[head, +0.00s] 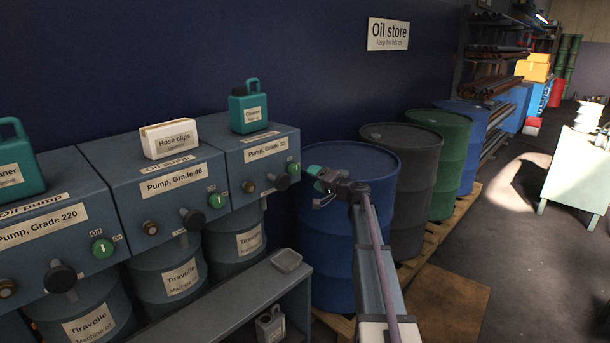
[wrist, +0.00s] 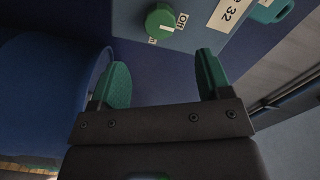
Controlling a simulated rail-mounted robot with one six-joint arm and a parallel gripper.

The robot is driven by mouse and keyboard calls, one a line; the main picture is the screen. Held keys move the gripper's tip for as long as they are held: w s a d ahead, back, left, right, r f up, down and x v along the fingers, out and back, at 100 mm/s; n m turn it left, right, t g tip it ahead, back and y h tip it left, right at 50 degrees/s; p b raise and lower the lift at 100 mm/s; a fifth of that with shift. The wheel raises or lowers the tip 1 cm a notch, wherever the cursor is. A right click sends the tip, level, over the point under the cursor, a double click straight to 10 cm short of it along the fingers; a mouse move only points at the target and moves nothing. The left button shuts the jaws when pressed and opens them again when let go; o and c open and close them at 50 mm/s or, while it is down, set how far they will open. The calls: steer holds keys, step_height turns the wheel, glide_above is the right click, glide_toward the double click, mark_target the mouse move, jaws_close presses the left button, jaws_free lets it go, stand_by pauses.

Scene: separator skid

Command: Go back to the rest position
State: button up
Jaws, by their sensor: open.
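My gripper (head: 316,178) is at the end of my outstretched arm, in front of the right end of the Grade 32 pump (head: 262,160) and above the front blue drum. In the wrist view my gripper (wrist: 160,80) has its two green fingers apart, with nothing between them. The pump's green round switch (head: 294,169) is just left of the fingers in the head view. In the wrist view the switch (wrist: 160,21) lies beyond the fingertips, apart from them, with an On/Off label beside it.
Pumps for Grade 46 (head: 165,185) and Grade 220 (head: 50,240) stand to the left. A grey bench (head: 240,290) holds a small tray (head: 286,261). A blue drum (head: 340,245), a grey drum (head: 412,180) and a green drum (head: 450,150) stand on pallets.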

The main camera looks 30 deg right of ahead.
steer(key=shift+s+d, duration=0.15)
steer(key=shift+s, duration=0.25)
steer(key=s+a+f+n+g+h, duration=0.1)
steer(key=s+a+f+n+g, duration=0.1)
steer(key=s+a+f+g, duration=0.6)
steer(key=s+a+f+n+g, duration=0.35)
steer(key=s+a+f, duration=0.25)
steer(key=s+a, duration=0.55)
steer(key=s+a+f+n+g+h, duration=0.1)
steer(key=s+a+g+h, duration=0.1)
steer(key=s+a, duration=0.3)
steer(key=s+a+f+n+g+h, duration=0.2)
steer(key=s+a, duration=0.4)
steer(key=s, duration=0.8)
steer(key=shift+a+g+h, duration=0.25)
steer(key=shift+g+h, duration=0.4)
steer(key=shift+h, duration=0.05)
steer(key=shift+f, duration=0.1)
